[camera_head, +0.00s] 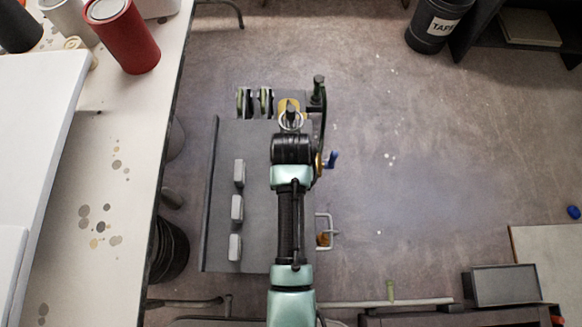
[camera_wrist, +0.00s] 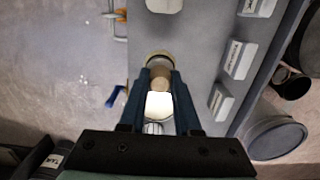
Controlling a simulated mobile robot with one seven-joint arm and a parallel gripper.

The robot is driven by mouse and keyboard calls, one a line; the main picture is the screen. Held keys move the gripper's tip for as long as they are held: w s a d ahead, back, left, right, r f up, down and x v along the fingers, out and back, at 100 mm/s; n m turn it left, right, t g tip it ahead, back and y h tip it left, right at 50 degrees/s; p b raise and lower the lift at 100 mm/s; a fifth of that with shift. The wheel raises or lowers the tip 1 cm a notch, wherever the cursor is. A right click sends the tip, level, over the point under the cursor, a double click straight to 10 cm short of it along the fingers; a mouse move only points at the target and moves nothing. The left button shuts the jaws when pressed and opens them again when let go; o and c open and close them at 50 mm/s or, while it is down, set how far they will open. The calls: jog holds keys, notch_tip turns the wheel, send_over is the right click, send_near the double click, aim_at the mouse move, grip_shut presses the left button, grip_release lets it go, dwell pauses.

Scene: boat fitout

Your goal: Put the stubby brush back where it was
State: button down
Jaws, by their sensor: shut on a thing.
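My gripper (camera_wrist: 161,80) is shut on a short, tan, round-ended thing with a pale block below it, which I take to be the stubby brush (camera_wrist: 160,84). In the wrist view the brush sits between the two dark fingers. A round, tan-rimmed thing (camera_wrist: 157,55) shows just past the fingertips; I cannot tell whether the brush touches it. In the head view my gripper (camera_head: 290,112) is over the far end of a grey board, and the arm hides much of what is beneath. A yellowish patch (camera_head: 283,103) shows around the fingertips there.
The grey board (camera_head: 258,200) carries several pale labelled blocks (camera_head: 237,208) along its left side. Two green-and-black items (camera_head: 255,101) stand at its far edge. A dark upright post (camera_head: 318,92) and a blue-handled part (camera_head: 331,159) are close on the right. A white workbench (camera_head: 125,190) lies left.

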notch_tip(320, 180, down, 7)
jog(key=shift+r+b, duration=0.1)
jog(key=shift+b, duration=0.95)
jog(key=c, duration=0.6)
grip_release()
